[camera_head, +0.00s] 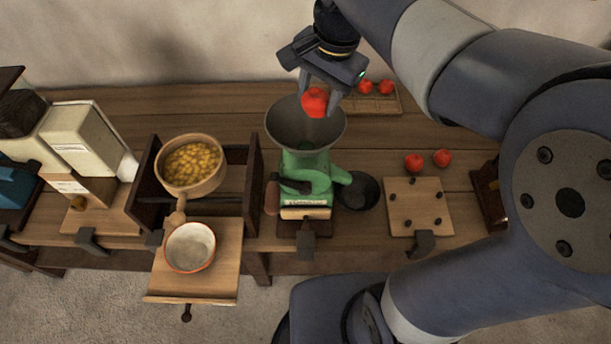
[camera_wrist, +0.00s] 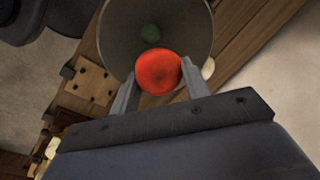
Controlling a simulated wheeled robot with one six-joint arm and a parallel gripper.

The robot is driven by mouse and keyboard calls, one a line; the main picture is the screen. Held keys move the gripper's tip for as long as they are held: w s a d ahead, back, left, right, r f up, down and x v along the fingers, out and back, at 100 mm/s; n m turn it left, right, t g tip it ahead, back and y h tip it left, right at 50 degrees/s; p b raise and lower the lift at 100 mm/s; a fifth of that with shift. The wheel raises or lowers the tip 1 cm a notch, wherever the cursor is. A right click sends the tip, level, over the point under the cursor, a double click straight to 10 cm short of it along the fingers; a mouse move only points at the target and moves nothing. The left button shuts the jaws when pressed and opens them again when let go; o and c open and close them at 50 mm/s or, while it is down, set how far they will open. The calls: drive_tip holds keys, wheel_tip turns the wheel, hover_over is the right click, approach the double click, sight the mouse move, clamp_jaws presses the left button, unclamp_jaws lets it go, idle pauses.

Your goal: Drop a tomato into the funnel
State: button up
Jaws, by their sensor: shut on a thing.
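My gripper (camera_head: 325,92) is shut on a red tomato (camera_head: 314,102), holding it over the mouth of the grey funnel (camera_head: 290,127). The funnel tops a green hand mill (camera_head: 300,163) on the bench. In the wrist view the tomato (camera_wrist: 158,72) sits between my two fingertips, with the funnel (camera_wrist: 120,40) directly behind it. The tomato hides part of the funnel's inside. How far the tomato is above the rim is hard to tell. More tomatoes (camera_head: 428,160) lie on the bench at the right, and others (camera_head: 376,87) are on a wooden tray behind.
A pot of yellow pieces (camera_head: 191,165) stands left of the mill, above a white bowl (camera_head: 190,247) on a wooden board. A dark round dish (camera_head: 359,192) sits beside the mill. A pegged wooden board (camera_head: 420,206) lies to the right. Bench space behind the pot is clear.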

drive_tip(key=shift+f+b, duration=0.85)
drive_tip(key=shift+f, duration=0.55)
drive_tip(key=o, duration=1.1)
drive_tip(key=shift+r, duration=0.1)
drive_tip(key=r, duration=0.3)
drive_tip(key=s+d+r, duration=0.1)
drive_tip(key=r, duration=0.6)
drive_tip(key=shift+s+d+r, duration=0.15)
drive_tip(key=shift+d+r, duration=0.15)
drive_tip(key=shift+d, duration=0.05)
drive_tip(key=shift+f, duration=0.15)
